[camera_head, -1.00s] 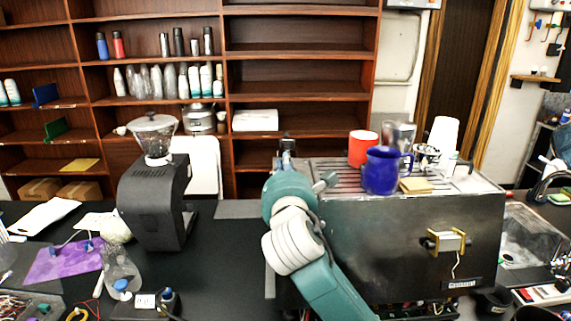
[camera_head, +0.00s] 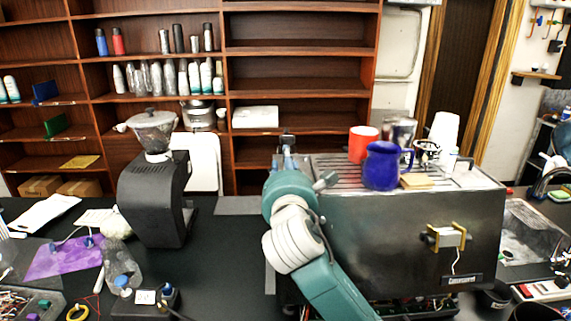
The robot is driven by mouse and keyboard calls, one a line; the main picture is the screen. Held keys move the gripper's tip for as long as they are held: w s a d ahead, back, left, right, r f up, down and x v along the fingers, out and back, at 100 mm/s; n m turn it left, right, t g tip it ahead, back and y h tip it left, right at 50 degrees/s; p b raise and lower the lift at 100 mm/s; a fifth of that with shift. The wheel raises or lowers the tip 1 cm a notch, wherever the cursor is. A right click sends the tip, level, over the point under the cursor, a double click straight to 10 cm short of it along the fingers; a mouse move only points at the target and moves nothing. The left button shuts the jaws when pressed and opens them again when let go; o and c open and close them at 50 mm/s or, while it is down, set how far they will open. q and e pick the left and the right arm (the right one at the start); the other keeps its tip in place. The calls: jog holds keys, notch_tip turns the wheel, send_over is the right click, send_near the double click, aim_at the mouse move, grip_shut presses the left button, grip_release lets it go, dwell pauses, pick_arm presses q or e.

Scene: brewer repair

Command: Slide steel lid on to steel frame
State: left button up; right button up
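The steel brewer body stands at the right, with a slatted top and a large grey front panel (camera_head: 390,225). I take this panel housing for the steel lid, but cannot be sure. Below it, a low open base with circuit parts (camera_head: 430,308) shows at the bottom edge; it may belong to the frame. My teal and white arm rises from the bottom centre along the brewer's left side. It seems to be the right arm. A dark tip (camera_head: 287,143) beyond its wrist may be its gripper; the fingers cannot be made out. My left gripper is not in view.
A blue mug (camera_head: 382,166), a red cup (camera_head: 362,143) and other cups stand on the brewer top. A yellow-clamped block (camera_head: 446,238) is on the front panel. A black grinder (camera_head: 155,190) stands left, with bare dark counter (camera_head: 225,265) between it and my arm.

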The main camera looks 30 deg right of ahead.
jog(key=v, duration=0.7)
jog(key=shift+s+a, duration=0.1)
jog(key=shift+s, duration=0.15)
